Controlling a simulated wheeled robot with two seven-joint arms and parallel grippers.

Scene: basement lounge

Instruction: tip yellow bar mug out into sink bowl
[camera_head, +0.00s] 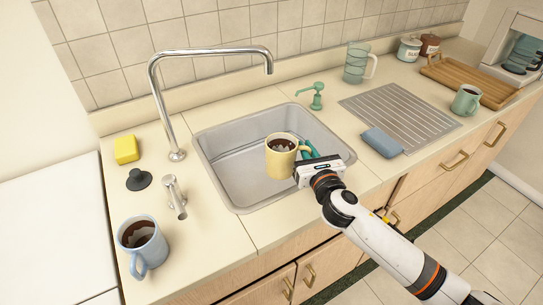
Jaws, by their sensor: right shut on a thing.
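The yellow mug (280,161) is upright over the sink bowl (236,188), with dark liquid showing inside its rim. My right gripper (307,152) comes in from the lower right and is shut on the mug at its handle side. The fingers partly hide behind the handle. The sink bowl is grey metal and looks empty where it shows; the mug and gripper cover part of it. My left gripper is not in view.
A chrome tap (158,95) arches over the back left of the sink. A blue mug (142,244) with dark contents stands at front left. A yellow sponge (126,149), black plug (139,179), green dispenser (316,98), blue cloth (382,142) and green mug (466,101) are around the sink.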

